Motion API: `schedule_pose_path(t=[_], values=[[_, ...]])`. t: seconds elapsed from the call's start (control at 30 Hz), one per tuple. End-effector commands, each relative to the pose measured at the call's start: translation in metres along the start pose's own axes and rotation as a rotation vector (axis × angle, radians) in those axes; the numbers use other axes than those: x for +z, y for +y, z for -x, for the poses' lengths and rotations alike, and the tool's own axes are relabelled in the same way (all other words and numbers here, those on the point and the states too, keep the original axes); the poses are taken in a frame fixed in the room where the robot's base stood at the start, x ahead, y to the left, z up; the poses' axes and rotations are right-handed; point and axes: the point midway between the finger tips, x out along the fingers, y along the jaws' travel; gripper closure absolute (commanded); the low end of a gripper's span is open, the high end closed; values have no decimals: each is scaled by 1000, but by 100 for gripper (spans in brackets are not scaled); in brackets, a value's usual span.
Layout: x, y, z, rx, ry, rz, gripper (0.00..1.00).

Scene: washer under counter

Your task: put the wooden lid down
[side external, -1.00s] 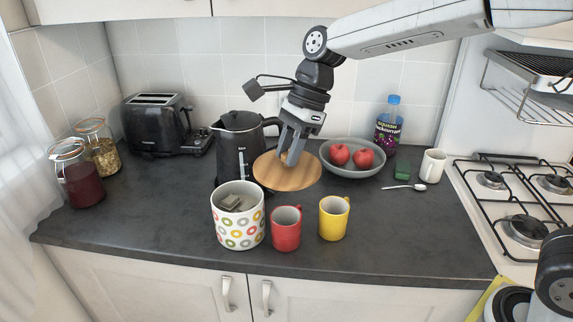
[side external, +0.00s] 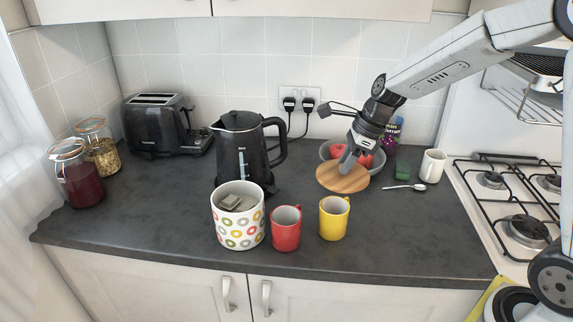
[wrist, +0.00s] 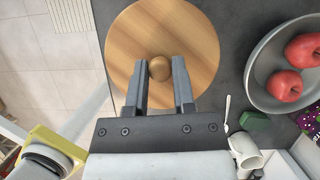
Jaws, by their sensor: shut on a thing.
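The wooden lid (side external: 342,180) is a round light-wood disc with a small round knob (wrist: 160,68) at its middle. My gripper (side external: 347,160) is shut on that knob, one finger on each side in the wrist view. In the side view the lid is roughly level, in front of the grey fruit bowl and behind the yellow mug. I cannot tell whether it touches the counter or hangs just above it. The pot with coloured rings (side external: 238,228) stands open at the front, with a grey thing (side external: 230,202) inside.
The red mug (side external: 286,230) and yellow mug (side external: 334,220) stand in front of the lid. The grey bowl (wrist: 258,88) with red apples is close beside it. The black kettle (side external: 240,150) is to the left. The counter (side external: 410,240) is clear at the front right.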

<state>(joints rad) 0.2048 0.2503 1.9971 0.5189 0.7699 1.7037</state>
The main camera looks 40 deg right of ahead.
Motion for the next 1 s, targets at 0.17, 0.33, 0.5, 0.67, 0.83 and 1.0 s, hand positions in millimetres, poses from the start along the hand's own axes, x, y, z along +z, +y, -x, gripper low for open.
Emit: schedule_pose_path(t=[0.17,0.33,0.5,0.67,0.83,1.0], values=[[-24,-9,-3,-31,5,-72,100],[-29,-11,-3,-39,5,-88,100],[-28,-13,-5,-38,5,-87,100],[-24,-22,-12,-37,6,-86,100],[-18,-38,-24,-37,6,-85,100],[-10,-56,-38,-37,5,-85,100]])
